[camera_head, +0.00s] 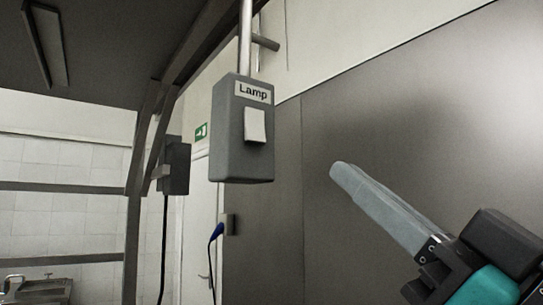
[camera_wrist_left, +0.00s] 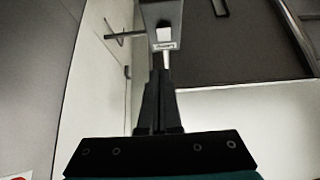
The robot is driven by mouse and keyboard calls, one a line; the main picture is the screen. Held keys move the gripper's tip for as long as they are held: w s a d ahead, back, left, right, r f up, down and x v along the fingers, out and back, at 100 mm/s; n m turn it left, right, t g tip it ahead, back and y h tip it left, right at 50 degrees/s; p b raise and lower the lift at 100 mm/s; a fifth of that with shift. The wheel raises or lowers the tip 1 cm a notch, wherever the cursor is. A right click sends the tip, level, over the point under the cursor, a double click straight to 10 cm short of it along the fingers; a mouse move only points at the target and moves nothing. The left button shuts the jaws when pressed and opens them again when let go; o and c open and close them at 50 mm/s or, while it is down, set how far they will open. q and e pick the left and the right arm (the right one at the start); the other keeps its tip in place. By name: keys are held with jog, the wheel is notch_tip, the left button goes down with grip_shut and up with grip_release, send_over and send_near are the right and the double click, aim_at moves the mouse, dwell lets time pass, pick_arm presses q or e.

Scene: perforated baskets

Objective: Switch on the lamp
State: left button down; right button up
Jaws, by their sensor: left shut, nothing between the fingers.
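The grey lamp switch box (camera_head: 227,130) hangs from a vertical pipe near the middle of the head view. It has a "Lamp" label (camera_head: 253,92) and a white rocker switch (camera_head: 255,126) on its front. My left gripper (camera_head: 339,170) is to the right of the box and slightly lower, shut and empty, with clear space between its fingertips and the switch in the picture. In the left wrist view, the shut fingers (camera_wrist_left: 160,73) point towards the switch box (camera_wrist_left: 148,14), which is at the top edge, with the white switch (camera_wrist_left: 163,34) showing. My right gripper is not in view.
A second dark box (camera_head: 174,166) with a black cable is on a frame post left of the lamp box. A blue plug (camera_head: 217,231) sits in a wall socket below. A sink (camera_head: 38,289) is at the lower left. A large grey panel (camera_head: 400,120) stands behind my gripper.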

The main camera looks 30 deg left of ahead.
aim_at(257, 130)
pick_arm(q)
jog(key=shift+s+a+r+n+g, duration=0.1)
jog(key=shift+s+a+n+g, duration=0.05)
jog(key=shift+s+n+g, duration=0.25)
jog(key=shift+r, duration=0.1)
jog(key=p+x, duration=0.2)
jog(key=x, duration=0.2)
jog(key=f+p+x, duration=0.1)
jog(key=p+x, duration=0.1)
jog(key=x, duration=0.2)
jog(key=a+p+x, duration=0.1)
jog(key=p+x, duration=0.1)
jog(key=x, duration=0.2)
jog(key=shift+w+a+f, duration=0.1)
jog(key=shift+w+f, duration=0.05)
jog(key=shift+w, duration=0.15)
jog(key=shift+w+a+f+p, duration=0.15)
jog(key=shift+w+a+p, duration=0.05)
jog(key=shift+a+p, duration=0.2)
